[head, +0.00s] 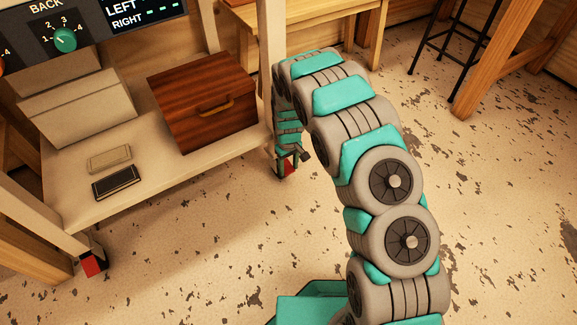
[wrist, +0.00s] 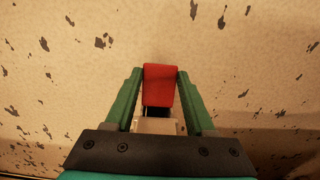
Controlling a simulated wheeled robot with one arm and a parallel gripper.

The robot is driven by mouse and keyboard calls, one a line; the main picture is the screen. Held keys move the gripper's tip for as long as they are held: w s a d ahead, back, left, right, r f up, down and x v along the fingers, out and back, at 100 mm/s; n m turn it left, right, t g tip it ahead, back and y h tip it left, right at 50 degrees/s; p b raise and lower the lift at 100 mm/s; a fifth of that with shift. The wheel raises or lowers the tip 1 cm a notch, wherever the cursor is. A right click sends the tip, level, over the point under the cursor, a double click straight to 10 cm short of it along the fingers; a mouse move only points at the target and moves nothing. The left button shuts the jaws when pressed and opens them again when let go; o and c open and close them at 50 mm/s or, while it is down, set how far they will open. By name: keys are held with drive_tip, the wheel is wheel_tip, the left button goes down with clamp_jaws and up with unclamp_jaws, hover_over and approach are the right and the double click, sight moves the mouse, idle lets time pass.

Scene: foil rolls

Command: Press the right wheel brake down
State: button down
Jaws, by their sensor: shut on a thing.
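The right wheel brake (head: 287,168) is a small red lever at the foot of the cart's right front leg, partly hidden by my gripper in the head view. In the wrist view the red brake lever (wrist: 160,85) fills the space between the green fingers. My gripper (wrist: 160,72) is shut on it, one finger at each side. In the head view my gripper (head: 291,156) reaches down to it from above. I cannot tell whether the lever is raised or pressed down.
The left wheel brake (head: 92,265), also red, is at the left front leg. The cart's lower shelf (head: 165,180) holds a brown wooden box (head: 205,105), a pale box (head: 78,105) and two small flat items. A dark stool (head: 455,50) stands far right. The speckled floor is open.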

drive_tip(key=shift+s+f+t+y+p, duration=0.1)
drive_tip(key=shift+f+t+y+p, duration=0.05)
drive_tip(key=shift+t+y+p, duration=0.3)
drive_tip(key=shift+d+f+t+y+b, duration=0.1)
drive_tip(key=shift+f+t+y+b, duration=0.4)
drive_tip(key=shift+t+b, duration=0.4)
drive_tip(key=shift+c, duration=1.2)
unclamp_jaws()
drive_tip(key=shift+r, duration=0.15)
drive_tip(key=p+v, duration=0.1)
drive_tip(key=v, duration=0.6)
drive_tip(key=shift+r, duration=0.25)
drive_tip(key=shift+s+d, duration=0.1)
